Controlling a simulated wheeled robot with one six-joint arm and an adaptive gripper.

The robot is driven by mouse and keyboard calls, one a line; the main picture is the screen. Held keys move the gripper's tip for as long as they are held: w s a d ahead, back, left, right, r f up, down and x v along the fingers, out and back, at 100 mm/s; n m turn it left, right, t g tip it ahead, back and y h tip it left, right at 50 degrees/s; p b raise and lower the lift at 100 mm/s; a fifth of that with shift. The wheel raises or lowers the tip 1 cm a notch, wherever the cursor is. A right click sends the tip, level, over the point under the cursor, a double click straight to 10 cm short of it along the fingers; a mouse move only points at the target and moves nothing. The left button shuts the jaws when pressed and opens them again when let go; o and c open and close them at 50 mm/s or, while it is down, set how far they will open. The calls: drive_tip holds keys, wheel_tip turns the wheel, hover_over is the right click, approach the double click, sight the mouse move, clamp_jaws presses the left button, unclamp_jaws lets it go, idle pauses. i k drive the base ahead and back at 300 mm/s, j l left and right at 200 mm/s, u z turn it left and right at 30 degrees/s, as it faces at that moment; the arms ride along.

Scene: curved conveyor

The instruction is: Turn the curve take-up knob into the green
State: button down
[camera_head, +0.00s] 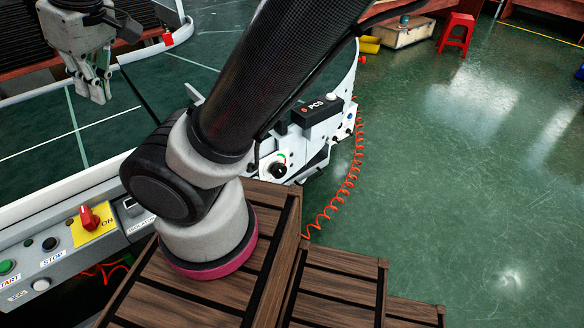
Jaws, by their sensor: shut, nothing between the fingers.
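The take-up knob (278,170) is a dark round knob on a white panel of the curved conveyor, right of my arm's lower joint. A small gauge arc with green and red on it shows just above the knob. The pointer's exact position is too small to tell. My gripper (97,92) is at the upper left, pointing down over the green conveyor belt (130,137). Its fingers are shut and empty, well apart from the knob.
A control panel with a red switch (89,217) on a yellow plate and START and STOP buttons is at the lower left. A black PCS box (318,109) sits above the knob. A coiled orange hose (346,190) hangs to the right. Wooden steps (335,283) are in front. Green floor lies open at right.

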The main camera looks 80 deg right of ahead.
sight(279, 170)
drive_tip(key=l+z, duration=0.1)
drive_tip(key=z, duration=0.3)
drive_tip(key=l+z, duration=0.15)
drive_tip(key=z, duration=0.3)
drive_tip(key=l+z, duration=0.2)
drive_tip(key=z, duration=0.2)
drive_tip(key=l+z, duration=0.15)
drive_tip(key=z, duration=0.25)
drive_tip(key=k+l+u, duration=0.45)
drive_tip(key=k+l, duration=0.15)
drive_tip(key=k+l+u, duration=0.2)
drive_tip(key=l, duration=0.2)
drive_tip(key=k+l+u, duration=0.2)
drive_tip(key=l, duration=0.2)
drive_tip(key=k+l+u, duration=0.2)
drive_tip(key=l, duration=0.2)
